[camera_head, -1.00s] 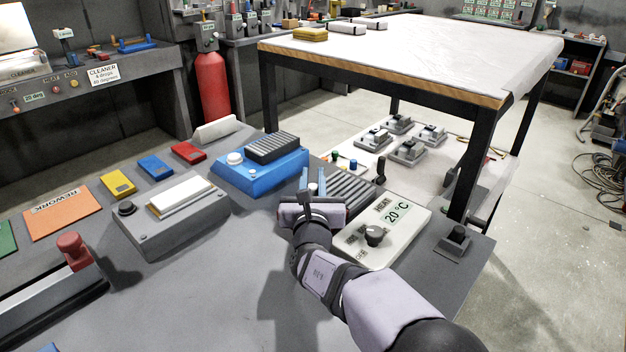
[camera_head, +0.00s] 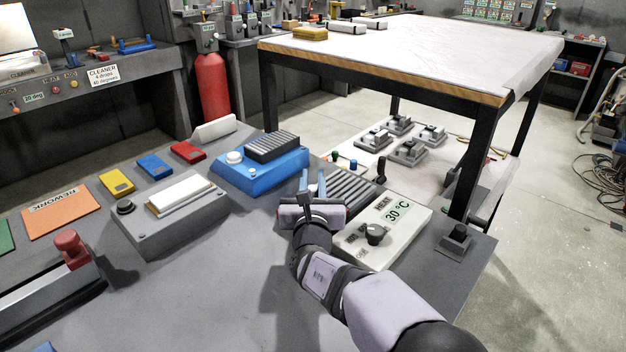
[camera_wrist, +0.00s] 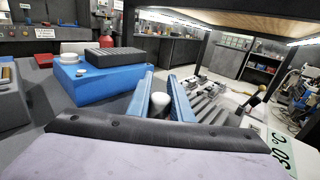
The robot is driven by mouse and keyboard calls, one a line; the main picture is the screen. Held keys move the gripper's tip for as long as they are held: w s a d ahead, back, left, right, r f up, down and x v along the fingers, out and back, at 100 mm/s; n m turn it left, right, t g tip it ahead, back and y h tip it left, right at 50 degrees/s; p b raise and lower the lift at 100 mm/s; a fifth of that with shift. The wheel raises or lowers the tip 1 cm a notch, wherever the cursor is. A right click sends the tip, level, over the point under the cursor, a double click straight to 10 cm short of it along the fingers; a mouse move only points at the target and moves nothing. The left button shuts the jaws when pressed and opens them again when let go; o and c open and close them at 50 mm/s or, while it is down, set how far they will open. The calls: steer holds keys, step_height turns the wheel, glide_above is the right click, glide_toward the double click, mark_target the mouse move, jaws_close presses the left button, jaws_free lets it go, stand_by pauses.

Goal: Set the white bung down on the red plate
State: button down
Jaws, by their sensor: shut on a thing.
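The white bung (camera_wrist: 160,101) shows between the two blue fingers of my gripper (camera_wrist: 162,88) in the wrist view, and the gripper is shut on it. In the wrist view a bit of red (camera_wrist: 43,60) shows at the left, behind the blue box.
The blue box (camera_head: 262,172) with a white knob and black ribbed block stands between my gripper and the red plate. Blue (camera_head: 154,166) and yellow (camera_head: 117,182) plates lie left of the red one. A grey box (camera_head: 172,225) stands nearer. The heater panel (camera_head: 398,212) reads 30 °C.

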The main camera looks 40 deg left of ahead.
steer(key=shift+f+b, duration=0.4)
steer(key=shift+b, duration=0.15)
steer(key=c, duration=1.5)
jaws_free()
steer(key=shift+b+v, duration=0.9)
steer(key=shift+v, duration=2.75)
